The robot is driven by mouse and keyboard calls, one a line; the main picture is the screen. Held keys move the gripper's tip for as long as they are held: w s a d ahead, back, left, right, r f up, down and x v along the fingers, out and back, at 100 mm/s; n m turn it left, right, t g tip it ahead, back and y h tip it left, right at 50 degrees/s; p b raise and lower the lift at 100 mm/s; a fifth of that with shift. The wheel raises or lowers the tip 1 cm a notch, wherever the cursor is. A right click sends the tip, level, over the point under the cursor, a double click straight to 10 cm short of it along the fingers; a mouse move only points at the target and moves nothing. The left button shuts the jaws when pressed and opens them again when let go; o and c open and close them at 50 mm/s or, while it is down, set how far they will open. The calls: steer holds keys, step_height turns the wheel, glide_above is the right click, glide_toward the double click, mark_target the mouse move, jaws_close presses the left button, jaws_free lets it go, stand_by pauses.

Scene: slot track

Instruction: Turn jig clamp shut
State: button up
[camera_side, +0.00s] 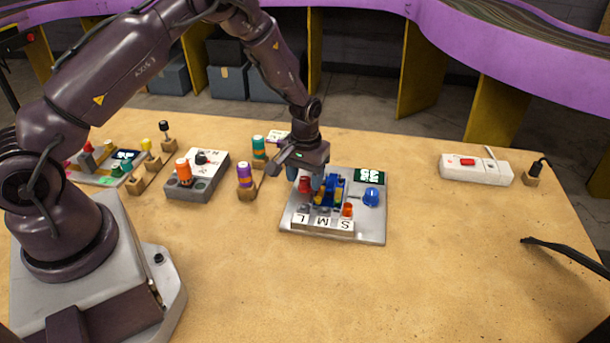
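The jig is a grey plate (371,228) on the table with a blue and yellow mechanism (333,188) on it. A round blue knob (372,196) sits at its right side; I cannot tell whether it is the clamp's handle. A white strip at the front carries the letters L, M and S. A red piece (304,185) and an orange-red piece (347,210) stand on the jig. My gripper (318,183) points down over the jig's left and middle part, left of the blue knob. Its fingers are small here and overlap the blue parts, so their opening and any grip are unclear.
A grey block with an orange knob (183,170) stands left of the jig. Purple (244,174) and green (258,147) cylinders stand between them. A white box with a red button (467,161) is at the right. A black rod (565,249) reaches in at the right edge. The front table is clear.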

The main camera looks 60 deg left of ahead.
mark_target(305, 179)
step_height(305, 179, up, 13)
stand_by(0.6)
steer(key=s+d+r+m+t, duration=0.2)
steer(key=s+d+r+m, duration=0.1)
steer(key=s+r, duration=0.6)
steer(key=s+d+r+m+t, duration=0.2)
steer(key=s+r, duration=0.8)
steer(key=s, duration=0.5)
steer(key=shift+d+r+m+t, duration=0.2)
steer(key=shift+d+m+t, duration=0.2)
steer(key=shift+d+t, duration=0.4)
